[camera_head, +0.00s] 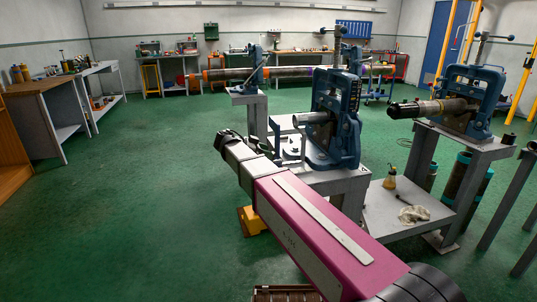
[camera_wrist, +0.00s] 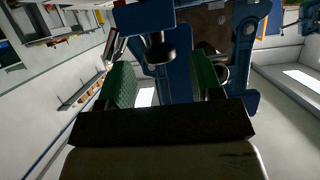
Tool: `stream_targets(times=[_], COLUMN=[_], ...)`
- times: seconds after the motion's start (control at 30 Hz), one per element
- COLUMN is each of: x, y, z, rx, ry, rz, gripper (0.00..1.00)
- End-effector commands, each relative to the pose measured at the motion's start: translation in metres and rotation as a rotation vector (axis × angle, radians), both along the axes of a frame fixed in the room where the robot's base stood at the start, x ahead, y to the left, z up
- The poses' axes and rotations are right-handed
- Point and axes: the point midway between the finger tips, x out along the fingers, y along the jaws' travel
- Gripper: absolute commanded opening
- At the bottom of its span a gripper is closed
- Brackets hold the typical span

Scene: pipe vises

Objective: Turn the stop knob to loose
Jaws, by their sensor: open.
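A blue pipe vise (camera_head: 340,105) stands on a grey metal stand in the middle of the head view, with a short grey cylinder (camera_head: 313,118) sticking out to its left. My gripper (camera_head: 226,140) is left of this vise at the end of my arm. In the wrist view my gripper (camera_wrist: 161,62) is open, its two green-padded fingers apart. A dark rounded metal part (camera_wrist: 158,48) shows between and beyond the fingertips, under a blue block (camera_wrist: 145,17). I cannot tell whether this part is the stop knob, or whether the fingers touch it.
A second blue vise (camera_head: 473,95) at the right holds a dark pipe (camera_head: 425,108). A third vise (camera_head: 253,70) stands behind with a long pipe. A low shelf (camera_head: 385,208) carries a yellow bottle (camera_head: 390,176) and a rag (camera_head: 414,215). Green floor (camera_head: 130,200) at the left is clear.

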Motion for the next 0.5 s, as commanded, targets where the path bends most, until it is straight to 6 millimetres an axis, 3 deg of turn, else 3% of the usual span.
stream_targets(times=[0.2, 0.5], x=[0.0037, 0.0042], y=[-0.0133, -0.0142], z=[-0.0057, -0.0063], rx=[0.0, 0.0], ry=[0.0, 0.0], rz=[0.0, 0.001], gripper=[0.59, 0.56])
